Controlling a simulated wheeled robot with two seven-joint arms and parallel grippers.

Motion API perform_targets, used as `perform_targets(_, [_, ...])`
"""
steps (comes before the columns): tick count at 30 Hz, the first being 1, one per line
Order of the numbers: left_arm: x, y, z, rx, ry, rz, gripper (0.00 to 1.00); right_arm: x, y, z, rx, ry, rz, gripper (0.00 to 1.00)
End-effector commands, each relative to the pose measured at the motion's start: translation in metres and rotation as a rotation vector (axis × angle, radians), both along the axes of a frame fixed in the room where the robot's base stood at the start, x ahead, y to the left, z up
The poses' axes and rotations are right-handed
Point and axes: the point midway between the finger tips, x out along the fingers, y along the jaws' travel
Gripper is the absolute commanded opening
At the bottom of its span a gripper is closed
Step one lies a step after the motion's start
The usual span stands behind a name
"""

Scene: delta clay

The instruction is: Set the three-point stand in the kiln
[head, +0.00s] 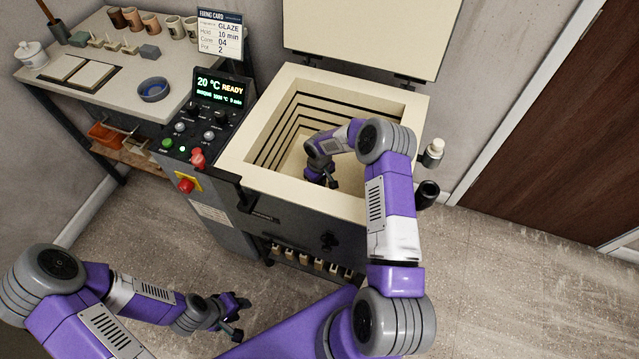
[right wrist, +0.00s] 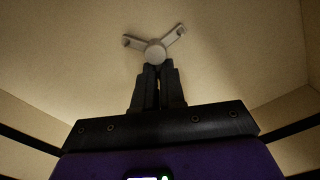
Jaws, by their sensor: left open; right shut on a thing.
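The kiln (head: 240,150) stands with its lid (head: 365,35) raised, its square chamber open at the top. My right arm reaches over the rim, and my right gripper (head: 332,182) is down inside the chamber. In the right wrist view the right gripper (right wrist: 158,72) is shut on the pale three-point stand (right wrist: 155,52). Two of the stand's arms spread away from the fingertips; the third is hidden by the fingers. Pale kiln floor shows behind the stand; I cannot tell whether they touch. My left gripper (head: 238,318) is open and empty, low in front of the kiln.
A control panel (head: 219,92) reads 20 °C READY at the kiln's left. A worktable (head: 115,98) with cups, a blue bowl (head: 153,89) and small stands is at the upper left. Bottles (head: 433,153) sit at the kiln's right side. Several posts fill a shelf below (head: 318,264).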

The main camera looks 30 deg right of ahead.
Motion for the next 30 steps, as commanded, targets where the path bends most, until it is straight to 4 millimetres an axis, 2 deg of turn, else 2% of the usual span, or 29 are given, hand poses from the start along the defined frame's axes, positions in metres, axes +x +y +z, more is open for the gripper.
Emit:
perform_targets(1, [0.0,0.0,-0.002,0.0,0.0,0.0,0.43,0.0,0.0,-0.003,0.0,0.001,0.0,0.0])
perform_targets(2, [0.0,0.0,-0.001,0.0,0.0,0.0,0.43,0.0,0.0,-0.002,0.0,0.0,0.0,0.14])
perform_targets(6, [0.0,0.0,-0.001,0.0,0.0,0.0,0.43,0.0,0.0,-0.002,0.0,0.001,0.0,0.35])
perform_targets(17, [0.0,0.0,0.003,0.0,0.0,0.0,0.43,0.0,0.0,0.004,0.0,0.0,0.0,0.35])
perform_targets(20, [0.0,0.0,0.007,0.0,0.0,0.0,0.43,0.0,0.0,0.017,-0.001,-0.001,0.0,0.35])
perform_targets(30, [0.0,0.0,0.031,0.0,0.0,0.0,0.43,0.001,0.0,0.091,-0.002,-0.001,0.0,0.35])
